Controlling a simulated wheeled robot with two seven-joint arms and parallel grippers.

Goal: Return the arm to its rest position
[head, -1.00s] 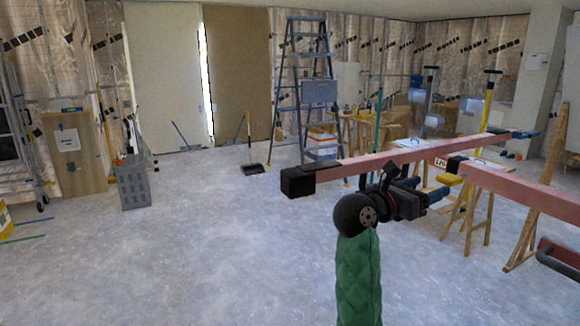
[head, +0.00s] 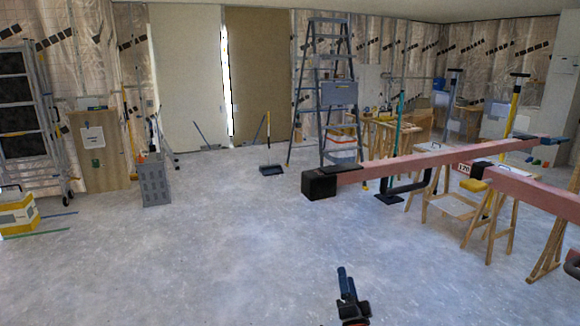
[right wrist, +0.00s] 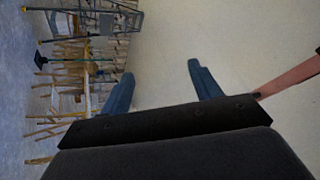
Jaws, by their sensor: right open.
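My right gripper (head: 344,280) shows low in the middle of the head view, with its blue finger pointing up over the floor. In the right wrist view the two blue fingers of my right gripper (right wrist: 163,82) stand wide apart with nothing between them. The panel lift's pink bar (head: 420,159) with a black end block crosses the right half of the head view. My gripper is below this bar in the picture and apart from it. A pink bar (right wrist: 290,77) also shows at the right of the right wrist view. My left gripper is not in view.
A grey stepladder (head: 330,95) stands at the back. Wooden sawhorses (head: 492,220) are on the right. A grey crate (head: 154,184), a yellow-and-white box (head: 18,215) and a wheeled metal frame (head: 50,130) are on the left. The floor (head: 200,250) between is clear.

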